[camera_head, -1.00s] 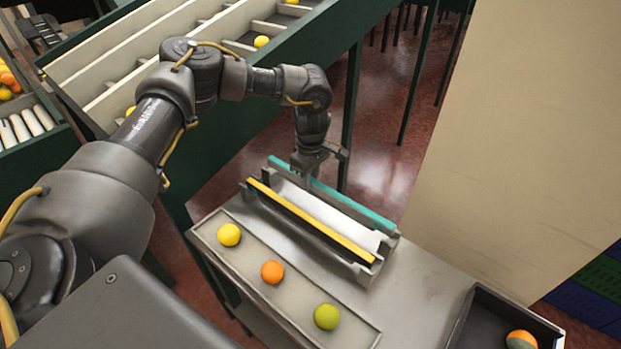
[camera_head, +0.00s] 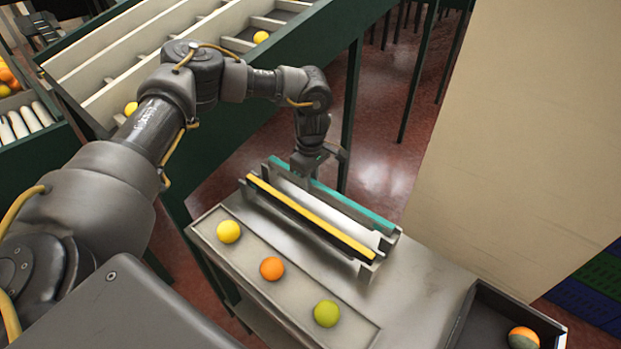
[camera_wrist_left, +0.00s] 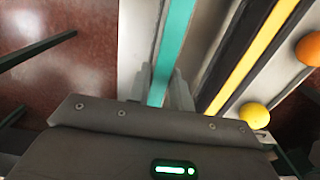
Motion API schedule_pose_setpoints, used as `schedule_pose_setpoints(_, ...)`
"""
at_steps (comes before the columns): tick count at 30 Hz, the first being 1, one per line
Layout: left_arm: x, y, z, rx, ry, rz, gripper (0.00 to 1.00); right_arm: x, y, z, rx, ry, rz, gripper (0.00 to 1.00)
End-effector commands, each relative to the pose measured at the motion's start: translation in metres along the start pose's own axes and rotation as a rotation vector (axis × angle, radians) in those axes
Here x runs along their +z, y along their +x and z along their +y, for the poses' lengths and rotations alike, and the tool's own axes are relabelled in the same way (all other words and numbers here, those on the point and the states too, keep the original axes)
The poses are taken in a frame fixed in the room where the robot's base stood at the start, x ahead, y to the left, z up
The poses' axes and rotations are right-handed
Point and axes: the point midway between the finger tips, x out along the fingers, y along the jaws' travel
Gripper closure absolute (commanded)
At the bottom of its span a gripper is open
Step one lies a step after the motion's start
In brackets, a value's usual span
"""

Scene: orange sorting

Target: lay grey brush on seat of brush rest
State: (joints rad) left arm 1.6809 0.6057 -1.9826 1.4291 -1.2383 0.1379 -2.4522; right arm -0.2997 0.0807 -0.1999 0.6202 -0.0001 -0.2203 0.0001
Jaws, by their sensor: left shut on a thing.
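The brush rest (camera_head: 367,272) is a grey stand with notched end plates on the bench. A long bar with a teal top (camera_head: 352,206), seemingly the grey brush, lies lengthwise along its far side. My left gripper (camera_head: 305,172) is shut on this bar near its far-left end. In the left wrist view the teal strip (camera_wrist_left: 176,45) runs between the fingers (camera_wrist_left: 162,92). Whether the bar touches the seat cannot be told. A yellow-topped brush with dark bristles (camera_head: 310,217) lies parallel on the near side. My right gripper is not in view.
A shallow tray (camera_head: 212,234) in front of the rest holds a yellow fruit (camera_head: 228,232), an orange (camera_head: 271,268) and a green fruit (camera_head: 327,314). A dark bin (camera_head: 470,310) stands at lower right. Bare bench lies between. A sloped sorting rack (camera_head: 290,42) stands behind my arm.

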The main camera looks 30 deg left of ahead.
Motion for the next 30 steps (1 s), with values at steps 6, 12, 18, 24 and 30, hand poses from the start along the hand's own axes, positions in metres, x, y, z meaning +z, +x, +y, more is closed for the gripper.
schedule_pose_setpoints(6,-0.0003,0.0063,0.0,0.001,0.0,0.0,1.0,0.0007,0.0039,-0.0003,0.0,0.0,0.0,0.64)
schedule_pose_setpoints(12,-0.0003,0.0062,-0.0001,0.001,0.0,0.0,1.0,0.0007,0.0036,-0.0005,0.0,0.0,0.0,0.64)
schedule_pose_setpoints(18,-0.0003,0.0063,-0.0002,0.0,0.0,0.0,0.58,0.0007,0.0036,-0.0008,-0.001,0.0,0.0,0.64)
schedule_pose_setpoints(24,-0.0003,0.0064,-0.0003,0.0,0.0,0.0,0.53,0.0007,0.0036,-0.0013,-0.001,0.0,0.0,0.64)
schedule_pose_setpoints(30,-0.0003,0.0014,-0.0001,0.0,0.0,0.0,0.53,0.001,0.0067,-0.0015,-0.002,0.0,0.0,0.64)
